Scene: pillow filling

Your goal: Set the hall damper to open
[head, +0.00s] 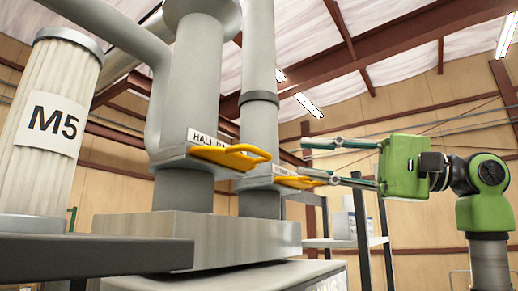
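The hall damper is a yellow plate with a looped handle (245,152) set in a grey collar on the front thick pipe. The yellow plate sticks out of the collar toward the right. My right gripper (306,158) is to the right of the handle, its fingers spread apart and pointing left. Nothing shows between the fingers, and it looks apart from the front handle. My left gripper is not in view.
A second yellow damper handle (301,182) sits on the pipe behind, near my lower right finger. A ribbed cylinder labelled M5 (52,120) stands at the left. A dark shelf edge (90,256) crosses the lower left. A rack (330,242) stands behind.

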